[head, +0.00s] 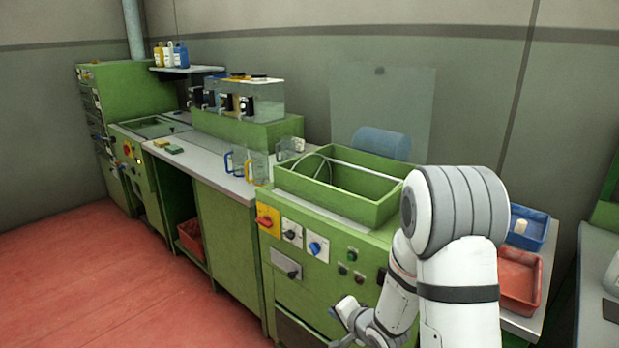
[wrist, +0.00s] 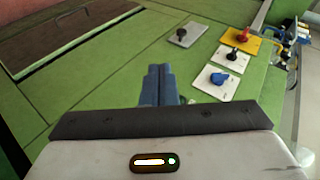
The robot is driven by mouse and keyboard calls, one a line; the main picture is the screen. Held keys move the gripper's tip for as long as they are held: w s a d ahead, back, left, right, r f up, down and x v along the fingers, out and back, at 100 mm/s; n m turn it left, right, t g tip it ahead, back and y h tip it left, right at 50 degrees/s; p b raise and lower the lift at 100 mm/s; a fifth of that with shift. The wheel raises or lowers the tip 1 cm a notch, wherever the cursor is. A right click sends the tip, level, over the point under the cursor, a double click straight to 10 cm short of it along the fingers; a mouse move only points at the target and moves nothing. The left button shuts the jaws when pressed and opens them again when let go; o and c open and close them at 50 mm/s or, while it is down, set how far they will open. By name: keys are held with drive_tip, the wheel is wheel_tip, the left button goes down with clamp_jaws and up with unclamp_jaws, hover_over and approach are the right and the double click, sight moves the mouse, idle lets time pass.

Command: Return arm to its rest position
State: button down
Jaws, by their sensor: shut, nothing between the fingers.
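My gripper (wrist: 160,72) shows in the wrist view with its two blue-grey fingers pressed together and nothing between them. It points toward the green front of the machine, apart from the knobs. In the head view my white and grey arm (head: 455,220) rises at the right, in front of the machine.
The green machine (head: 290,180) has an open basin on top and yellow and white knob plates (wrist: 232,52) on its front. A blue bin (head: 533,240) holding a pale piece and a red bin (head: 535,283) stand right of my arm. Red floor at left is clear.

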drive_tip(key=s+d+r+n+g+h+p, duration=0.1)
drive_tip(key=s+d+r+n+h+p, duration=0.2)
drive_tip(key=r, duration=0.5)
drive_tip(key=s+d+r+n+g+h, duration=0.1)
drive_tip(key=s+d+r+g+h, duration=0.15)
drive_tip(key=s+d+r, duration=0.35)
drive_tip(key=s+r+n+g+p, duration=0.1)
drive_tip(key=s+r+n, duration=0.1)
drive_tip(key=s+r, duration=0.3)
drive_tip(key=s+r+n+g+p, duration=0.1)
drive_tip(key=s+r, duration=0.4)
drive_tip(key=s, duration=0.6)
drive_tip(key=shift+s+a+n+g, duration=0.4)
drive_tip(key=shift+n+g, duration=0.35)
drive_tip(key=shift+n, duration=0.15)
